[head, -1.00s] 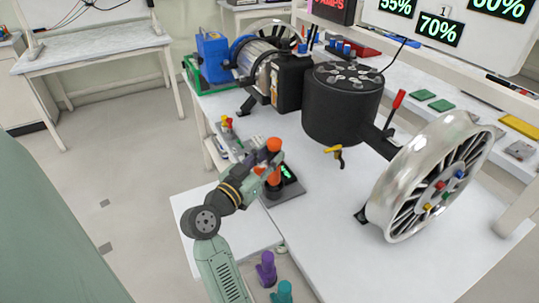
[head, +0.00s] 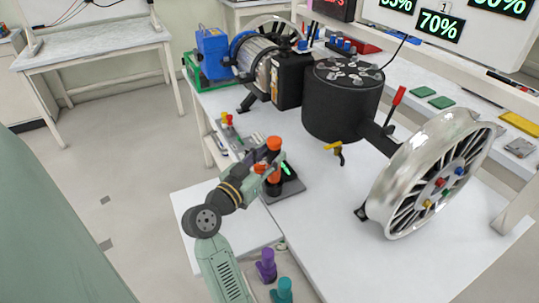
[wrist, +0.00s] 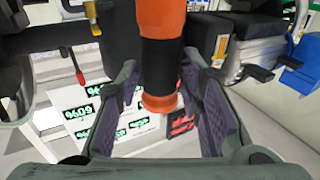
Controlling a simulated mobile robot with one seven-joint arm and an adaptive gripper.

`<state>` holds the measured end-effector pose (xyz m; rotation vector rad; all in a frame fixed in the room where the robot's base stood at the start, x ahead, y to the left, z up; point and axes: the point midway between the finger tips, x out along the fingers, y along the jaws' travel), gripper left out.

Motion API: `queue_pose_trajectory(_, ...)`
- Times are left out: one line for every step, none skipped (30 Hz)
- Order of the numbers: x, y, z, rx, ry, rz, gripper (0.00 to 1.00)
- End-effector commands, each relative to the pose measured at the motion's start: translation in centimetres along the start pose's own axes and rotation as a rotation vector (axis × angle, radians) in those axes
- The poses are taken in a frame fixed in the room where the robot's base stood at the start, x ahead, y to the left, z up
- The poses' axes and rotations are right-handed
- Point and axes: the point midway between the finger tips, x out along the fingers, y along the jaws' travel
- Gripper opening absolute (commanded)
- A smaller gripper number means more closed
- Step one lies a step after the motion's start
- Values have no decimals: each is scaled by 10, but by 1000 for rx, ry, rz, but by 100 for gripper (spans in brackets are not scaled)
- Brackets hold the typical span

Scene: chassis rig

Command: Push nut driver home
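The nut driver (head: 274,144) is an upright tool with an orange cap, a black middle and a thicker orange lower part. It stands on a small dark base plate (head: 287,194) near the table's front-left edge. My gripper (head: 269,165) reaches it from the front, with its fingers around the tool's middle. In the wrist view, which looks upside down, the nut driver (wrist: 161,62) passes between my two purple-padded fingers (wrist: 160,78). Narrow gaps seem to show on both sides, so the gripper looks open. The fingers and arm hide part of the lower tool in the head view.
A purple peg (head: 266,266) and a teal peg (head: 282,291) stand at the front. A yellow-handled part (head: 334,148), a black drum (head: 341,103) and a large silver wheel (head: 432,175) are to the right. Small red and yellow parts (head: 227,119) lie behind. Table space right of the tool is clear.

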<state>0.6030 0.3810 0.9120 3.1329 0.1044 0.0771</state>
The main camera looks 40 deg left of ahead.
Motion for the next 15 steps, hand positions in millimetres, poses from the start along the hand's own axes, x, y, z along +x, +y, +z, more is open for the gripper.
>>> queue_pose_trajectory(0,0,0,0,0,0,39)
queue_pose_trajectory(0,0,0,0,0,0,41)
queue_pose_trajectory(0,0,0,0,0,0,44)
queue_pose_trajectory(0,0,0,0,0,0,46)
queue_pose_trajectory(0,0,0,0,0,0,48)
queue_pose_trajectory(0,0,0,1,0,0,50)
queue_pose_trajectory(0,0,0,1,0,0,50)
queue_pose_trajectory(0,0,0,1,0,0,50)
queue_pose_trajectory(0,0,0,1,1,0,50)
queue_pose_trajectory(0,0,0,1,1,0,50)
queue_pose_trajectory(0,0,0,1,1,0,50)
queue_pose_trajectory(0,0,0,1,1,0,50)
queue_pose_trajectory(0,0,1,-1,-2,0,50)
queue_pose_trajectory(0,0,1,-1,-2,0,50)
queue_pose_trajectory(-1,0,1,-1,-2,0,50)
